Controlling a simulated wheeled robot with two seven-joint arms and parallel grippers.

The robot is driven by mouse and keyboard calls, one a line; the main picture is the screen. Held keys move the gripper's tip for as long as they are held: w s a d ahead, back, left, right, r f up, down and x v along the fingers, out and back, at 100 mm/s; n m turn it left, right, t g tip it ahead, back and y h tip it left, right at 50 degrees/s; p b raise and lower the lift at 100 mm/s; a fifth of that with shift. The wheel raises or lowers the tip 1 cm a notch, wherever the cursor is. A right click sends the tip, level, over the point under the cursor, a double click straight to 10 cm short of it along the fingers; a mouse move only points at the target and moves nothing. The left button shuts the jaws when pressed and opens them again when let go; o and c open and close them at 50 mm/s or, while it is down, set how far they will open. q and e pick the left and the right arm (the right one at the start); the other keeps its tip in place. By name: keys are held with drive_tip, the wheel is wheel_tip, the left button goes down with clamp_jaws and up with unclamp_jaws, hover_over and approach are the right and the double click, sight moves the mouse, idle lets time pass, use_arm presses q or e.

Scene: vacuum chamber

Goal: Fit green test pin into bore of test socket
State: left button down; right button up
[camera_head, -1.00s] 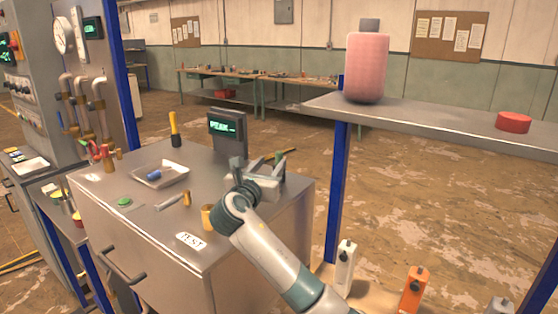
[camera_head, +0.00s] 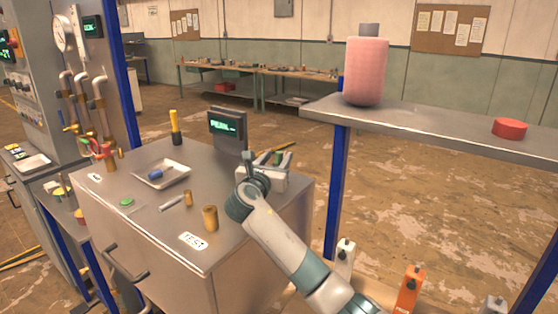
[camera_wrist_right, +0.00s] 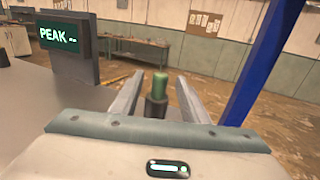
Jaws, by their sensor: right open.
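The green test pin (camera_wrist_right: 159,88) stands upright in the right wrist view, with a dark lower part. It shows between the two open fingers of my right gripper (camera_wrist_right: 158,100), apart from both. In the head view the green pin (camera_head: 278,158) is small and partly hidden by my right gripper (camera_head: 272,165), at the far right corner of the cabinet top. A brass hollow cylinder (camera_head: 210,218) stands beside the TEST label and looks like the test socket; its bore is hard to make out. My left gripper is out of view.
On the metal cabinet top (camera_head: 150,228) are a smaller brass cylinder (camera_head: 188,198), a tray (camera_head: 162,182) with a blue piece, a yellow-topped pin (camera_head: 175,125) and a PEAK display (camera_head: 227,125). A shelf (camera_head: 430,120) with a pink cylinder (camera_head: 366,70) stands at right.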

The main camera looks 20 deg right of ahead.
clamp_jaws()
drive_tip(key=shift+r, duration=0.1)
wheel_tip(320, 180, up, 10)
drive_tip(key=b, duration=0.3)
idle(0.4)
idle(0.4)
